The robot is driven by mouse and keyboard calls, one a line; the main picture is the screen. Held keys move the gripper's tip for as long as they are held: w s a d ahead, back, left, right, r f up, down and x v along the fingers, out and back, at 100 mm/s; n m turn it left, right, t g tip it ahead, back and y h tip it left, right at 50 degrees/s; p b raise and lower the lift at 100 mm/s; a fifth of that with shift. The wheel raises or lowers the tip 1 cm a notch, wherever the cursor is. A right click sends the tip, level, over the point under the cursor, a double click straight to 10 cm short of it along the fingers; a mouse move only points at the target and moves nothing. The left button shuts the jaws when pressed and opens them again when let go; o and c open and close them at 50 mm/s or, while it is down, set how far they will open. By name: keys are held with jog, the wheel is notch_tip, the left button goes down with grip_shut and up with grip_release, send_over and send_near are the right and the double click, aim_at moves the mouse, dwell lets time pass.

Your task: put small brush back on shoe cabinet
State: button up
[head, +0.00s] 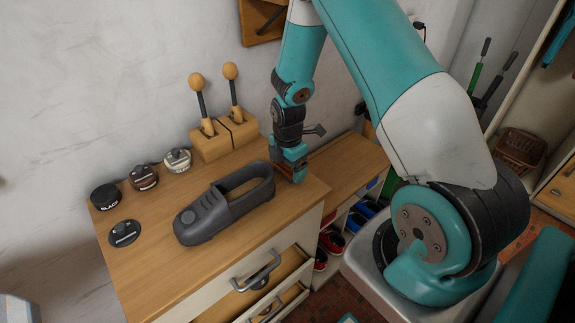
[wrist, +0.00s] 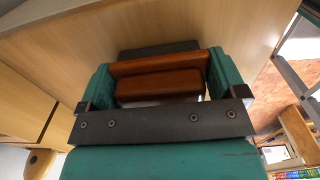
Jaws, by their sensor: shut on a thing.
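My gripper (head: 290,168) is low over the right back edge of the wooden-topped drawer cabinet (head: 262,232). In the wrist view its two teal fingers (wrist: 160,85) are shut on a reddish-brown wooden piece, the small brush (wrist: 158,84). In the head view the brush is hidden by the fingers. A broad pale wooden surface (wrist: 200,25) fills much of the wrist view beyond the brush; I cannot tell whether the brush touches it. A lower wooden-topped unit (head: 347,165) with shoes on its shelves stands right of the drawer cabinet.
A dark grey shoe (head: 225,205) lies mid-top. Several polish tins (head: 144,178) sit at the left. Wooden blocks (head: 224,136) with upright knobbed handles stand at the back. A drawer (head: 262,284) is pulled open in front. The lower unit's top looks mostly clear.

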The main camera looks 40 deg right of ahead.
jog(key=o, duration=0.6)
notch_tip(320, 180, up, 12)
jog(key=shift+f+b, duration=0.15)
jog(key=shift+b, duration=0.25)
jog(key=s+a+r+m+y, duration=0.1)
jog(key=s+a+r+m, duration=0.3)
jog(key=s+a+r, duration=0.4)
jog(key=s+a+r+m+y, duration=0.25)
jog(key=s+a+r, duration=0.2)
jog(key=a, duration=0.45)
jog(key=s+a+r+m, duration=0.4)
jog(key=s+a+m, duration=0.1)
jog(key=s, duration=0.4)
jog(key=shift+s+a, duration=0.25)
jog(key=shift+s, duration=0.15)
jog(key=shift+y, duration=0.25)
